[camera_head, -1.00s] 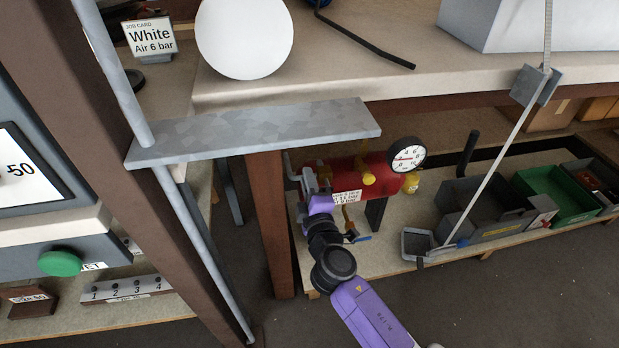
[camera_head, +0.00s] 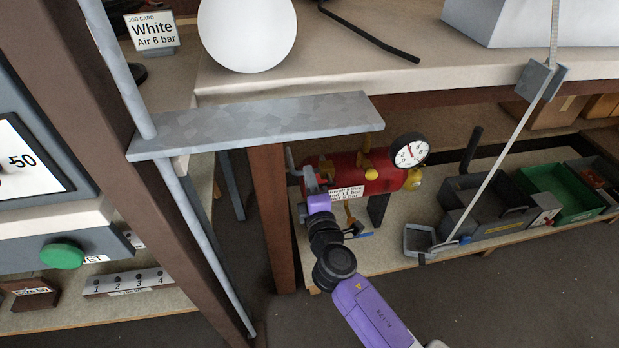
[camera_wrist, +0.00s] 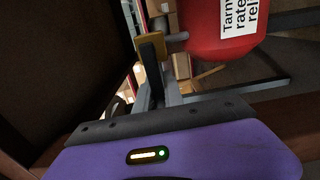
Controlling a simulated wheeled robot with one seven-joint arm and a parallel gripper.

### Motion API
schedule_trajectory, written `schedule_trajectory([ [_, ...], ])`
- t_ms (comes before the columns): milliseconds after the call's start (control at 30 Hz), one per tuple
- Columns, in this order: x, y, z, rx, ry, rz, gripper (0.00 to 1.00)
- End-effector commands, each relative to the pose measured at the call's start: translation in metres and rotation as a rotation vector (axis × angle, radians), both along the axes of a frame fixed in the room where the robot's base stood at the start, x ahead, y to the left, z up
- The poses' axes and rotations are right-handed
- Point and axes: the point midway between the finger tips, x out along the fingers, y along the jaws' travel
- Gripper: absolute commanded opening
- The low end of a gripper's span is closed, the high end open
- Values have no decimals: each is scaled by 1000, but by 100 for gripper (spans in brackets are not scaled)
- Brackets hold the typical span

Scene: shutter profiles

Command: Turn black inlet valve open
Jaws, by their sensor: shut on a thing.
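The red air tank (camera_head: 385,172) lies on the low shelf under the bench, with a white label and a round gauge (camera_head: 409,151) at its right end. My gripper (camera_head: 311,182) is at the tank's left end, shut on the black inlet valve's handle. In the wrist view my gripper's grey fingers (camera_wrist: 158,90) reach up to the black handle (camera_wrist: 148,52), beside a brass-coloured valve body (camera_wrist: 160,45) joined to the tank (camera_wrist: 205,25). In the head view my gripper hides most of this valve. The gauge's red needle is tilted.
A brass valve with a blue handle (camera_head: 359,235) sits below the tank. A grey metal plate (camera_head: 255,126) and a brown post (camera_head: 268,220) stand close to my arm. Grey and green bins (camera_head: 558,195) are to the right, behind a slanting rod (camera_head: 497,165).

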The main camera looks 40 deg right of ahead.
Motion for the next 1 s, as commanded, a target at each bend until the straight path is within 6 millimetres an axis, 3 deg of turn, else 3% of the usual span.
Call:
schedule_trajectory([
  [33, -1, 1, -3, 0, 5, 1, 18],
  [133, -1, 1, -2, 0, 4, 1, 35],
  [533, -6, 5, -2, 0, 2, 2, 35],
  [1000, -61, 41, -2, 0, 4, 1, 35],
])
